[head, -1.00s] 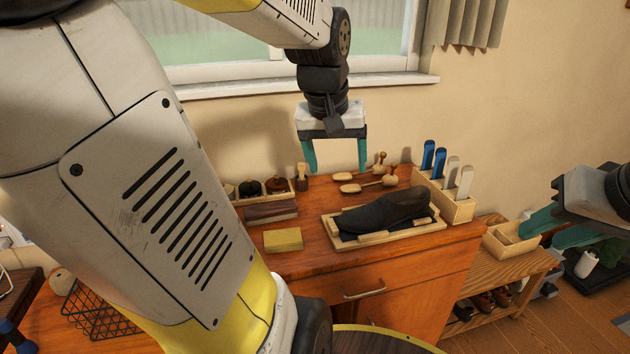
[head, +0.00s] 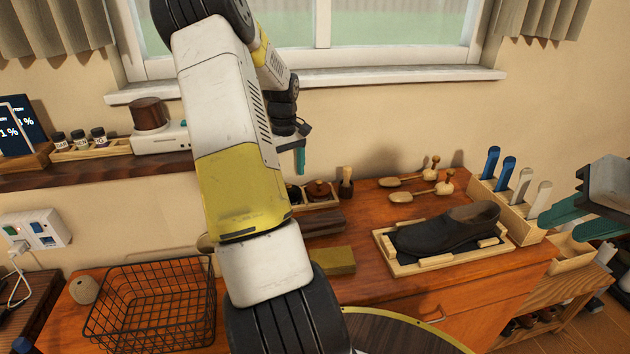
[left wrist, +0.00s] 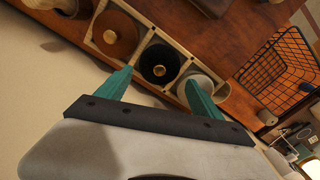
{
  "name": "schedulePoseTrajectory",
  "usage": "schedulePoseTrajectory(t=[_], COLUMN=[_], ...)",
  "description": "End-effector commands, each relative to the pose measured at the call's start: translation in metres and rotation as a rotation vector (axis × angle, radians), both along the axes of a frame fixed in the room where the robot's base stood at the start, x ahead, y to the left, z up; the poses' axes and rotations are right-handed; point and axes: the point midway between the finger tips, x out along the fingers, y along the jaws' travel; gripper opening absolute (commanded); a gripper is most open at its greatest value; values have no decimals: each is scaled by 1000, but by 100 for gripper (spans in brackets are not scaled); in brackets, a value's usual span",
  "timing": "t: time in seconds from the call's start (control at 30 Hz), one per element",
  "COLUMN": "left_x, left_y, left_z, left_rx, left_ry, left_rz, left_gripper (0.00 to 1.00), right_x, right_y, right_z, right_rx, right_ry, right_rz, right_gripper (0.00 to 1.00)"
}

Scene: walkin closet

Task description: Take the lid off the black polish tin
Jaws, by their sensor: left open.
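The black polish tin (left wrist: 160,63) sits in the middle compartment of a wooden tray (left wrist: 143,43) in the left wrist view, its round lid with a knob on top. A brown tin (left wrist: 115,34) sits beside it, and a pale tin (left wrist: 203,82) is partly hidden by a finger. My left gripper (left wrist: 156,80) is open and empty, its fingers on either side of the black tin in the picture; I cannot tell the height gap. In the head view, my arm covers part of the tray. My right gripper (head: 560,228) is open and empty at the right edge.
A black shoe (head: 445,230) lies in a wooden holder on the dresser. Brushes (head: 420,192), a yellow block (head: 333,260) and a rack of blue and white handles (head: 515,185) stand around it. A wire basket (head: 155,305) is at the lower left. A shelf runs along the wall.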

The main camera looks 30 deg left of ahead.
Motion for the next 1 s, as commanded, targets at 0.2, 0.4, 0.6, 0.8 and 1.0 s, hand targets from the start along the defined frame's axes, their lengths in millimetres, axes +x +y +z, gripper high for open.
schedulePoseTrajectory(t=[0.2,0.4,0.6,0.8,1.0], left_x=[-1,0,0,0,0], left_y=[-4,-3,-3,-3,-3], left_z=[-34,-47,-47,-47,-47], left_rx=[-4,0,0,0,0], left_ry=[2,-1,-1,-1,-1], left_rz=[0,-1,-1,-1,-1], left_gripper=[76,76,74,35,31], right_x=[0,0,0,0,0], right_y=[0,0,0,0,0], right_z=[0,0,0,0,0], right_rx=[0,0,0,0,0], right_ry=[0,0,0,0,0], right_rz=[0,0,0,0,0], right_gripper=[36,36,36,36,36])
